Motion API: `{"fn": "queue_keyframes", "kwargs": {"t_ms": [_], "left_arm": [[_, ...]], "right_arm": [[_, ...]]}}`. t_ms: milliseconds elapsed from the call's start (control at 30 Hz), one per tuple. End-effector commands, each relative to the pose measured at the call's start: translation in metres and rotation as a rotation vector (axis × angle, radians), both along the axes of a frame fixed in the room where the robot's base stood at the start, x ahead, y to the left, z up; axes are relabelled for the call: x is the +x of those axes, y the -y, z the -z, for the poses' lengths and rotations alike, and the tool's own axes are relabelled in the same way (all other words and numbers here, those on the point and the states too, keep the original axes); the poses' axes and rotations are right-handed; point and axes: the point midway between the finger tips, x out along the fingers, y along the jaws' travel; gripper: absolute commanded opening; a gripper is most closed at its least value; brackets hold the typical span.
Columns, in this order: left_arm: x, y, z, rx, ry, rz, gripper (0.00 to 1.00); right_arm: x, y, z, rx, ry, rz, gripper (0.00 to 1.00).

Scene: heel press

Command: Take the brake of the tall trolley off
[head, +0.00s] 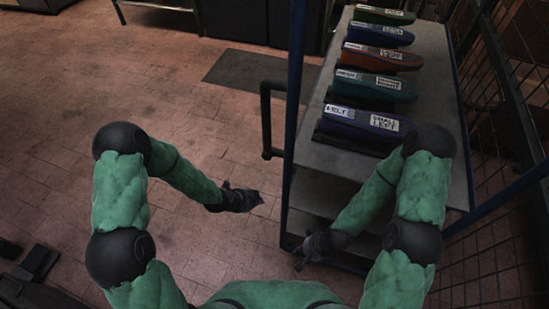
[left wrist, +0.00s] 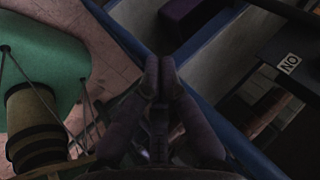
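The tall trolley (head: 289,150) has blue posts and grey shelves and stands right of centre in the head view. Its blue frame rail (left wrist: 190,88) runs diagonally through the left wrist view. A dark part with a white label (left wrist: 289,64), reading "ON" upside down, is at the upper right there. I cannot tell if it belongs to the brake. My left gripper (head: 252,199) is left of the trolley over the floor; its fingers (left wrist: 159,62) are together with nothing visible between them. My right gripper (head: 303,256) is low at the trolley's near left corner, too small and dark to read.
Several labelled shoe-shaped pieces (head: 362,125) lie in a row on the trolley's top shelf. A black handle (head: 266,118) sticks out from its left side. Wire mesh (head: 500,130) stands on the right. A dark mat (head: 255,72) lies behind; the tiled floor left is mostly clear.

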Motion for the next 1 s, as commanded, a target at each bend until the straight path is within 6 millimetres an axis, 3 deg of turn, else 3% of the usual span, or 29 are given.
{"fn": "queue_keyframes", "kwargs": {"t_ms": [100,300,500,733,1000], "left_arm": [[0.027,0.006,-0.027,0.121,0.243,0.295,0.0],[0.059,0.014,-0.062,0.339,0.606,0.731,0.0],[0.075,0.019,-0.082,0.485,0.815,0.978,0.0],[0.082,0.026,-0.078,0.523,0.868,1.045,0.0],[0.103,0.05,-0.048,0.521,0.864,1.042,0.0]], "right_arm": [[-0.001,0.0,-0.009,0.0,-0.002,-0.001,0.4],[-0.001,0.0,-0.018,0.0,-0.002,-0.001,0.4],[0.0,0.0,-0.023,0.0,-0.001,0.0,0.4],[0.0,0.0,-0.02,0.0,-0.001,0.0,0.4],[0.0,0.0,-0.008,0.0,-0.001,0.0,0.4]]}}
